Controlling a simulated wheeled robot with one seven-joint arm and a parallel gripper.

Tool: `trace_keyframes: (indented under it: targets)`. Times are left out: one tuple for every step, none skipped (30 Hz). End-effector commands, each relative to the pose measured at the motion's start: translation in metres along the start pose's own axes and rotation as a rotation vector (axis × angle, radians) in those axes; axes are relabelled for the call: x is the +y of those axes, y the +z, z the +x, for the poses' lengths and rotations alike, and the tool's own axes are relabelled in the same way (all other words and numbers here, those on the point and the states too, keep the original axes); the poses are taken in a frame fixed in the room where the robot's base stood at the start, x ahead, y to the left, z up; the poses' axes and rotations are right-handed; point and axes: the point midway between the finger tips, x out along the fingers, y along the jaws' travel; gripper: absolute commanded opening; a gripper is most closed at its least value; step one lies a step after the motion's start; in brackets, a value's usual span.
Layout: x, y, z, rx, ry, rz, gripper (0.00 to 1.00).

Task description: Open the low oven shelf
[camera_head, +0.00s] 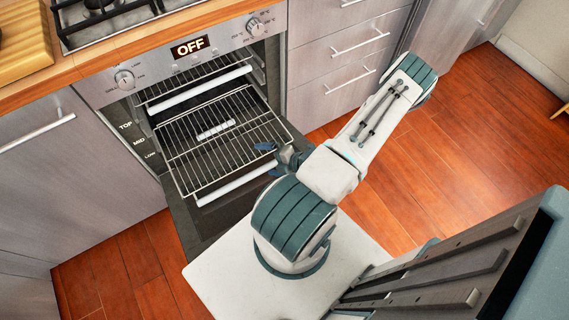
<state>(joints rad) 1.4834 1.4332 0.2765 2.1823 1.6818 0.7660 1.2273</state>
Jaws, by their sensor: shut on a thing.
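The oven (178,62) stands open, with its dark door (200,222) folded down. A wire shelf (185,150) sticks well out of the oven over the door. Another wire shelf (190,80) sits higher and further back inside. The labels TOP, MID and LOW show on the left frame; I cannot tell for certain which level the pulled-out shelf is on. My gripper (269,153) is at the front edge of this shelf, near its right corner, and is shut on it. The arm partly hides the grip.
A pale bar (232,187) shows below the shelf's front edge. Grey drawers (345,50) with bar handles stand right of the oven, and a cupboard (60,160) stands left. The hob (105,15) is above. Wooden floor (450,150) is clear at right.

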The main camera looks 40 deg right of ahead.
Motion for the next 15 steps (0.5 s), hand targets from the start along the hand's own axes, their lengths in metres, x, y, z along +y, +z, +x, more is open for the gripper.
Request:
trace_keyframes:
  targets:
    - [0.017, 0.011, -0.010, -0.028, 0.035, -0.027, 0.82]
    - [0.016, 0.011, -0.012, -0.027, 0.034, -0.027, 0.82]
    - [0.015, 0.010, -0.015, -0.026, 0.034, -0.028, 0.81]
    - [0.014, 0.009, -0.016, -0.027, 0.034, -0.027, 0.81]
    - [0.013, 0.009, -0.018, -0.026, 0.033, -0.026, 0.65]
    - [0.012, 0.008, -0.020, -0.024, 0.032, -0.025, 0.45]
    - [0.011, 0.007, -0.021, -0.021, 0.031, -0.025, 0.45]
    - [0.010, 0.005, -0.022, -0.018, 0.030, -0.025, 0.45]
    - [0.009, 0.004, -0.024, -0.015, 0.029, -0.025, 0.45]
    - [0.007, 0.003, -0.025, -0.013, 0.028, -0.025, 0.45]
    - [0.006, 0.002, -0.027, -0.011, 0.027, -0.025, 0.45]
    - [0.005, 0.001, -0.029, -0.009, 0.026, -0.025, 0.45]
    - [0.004, 0.000, -0.030, -0.008, 0.026, -0.025, 0.45]
    - [0.003, 0.000, -0.032, -0.007, 0.026, -0.025, 0.45]
    - [0.002, -0.001, -0.034, -0.007, 0.025, -0.024, 0.45]
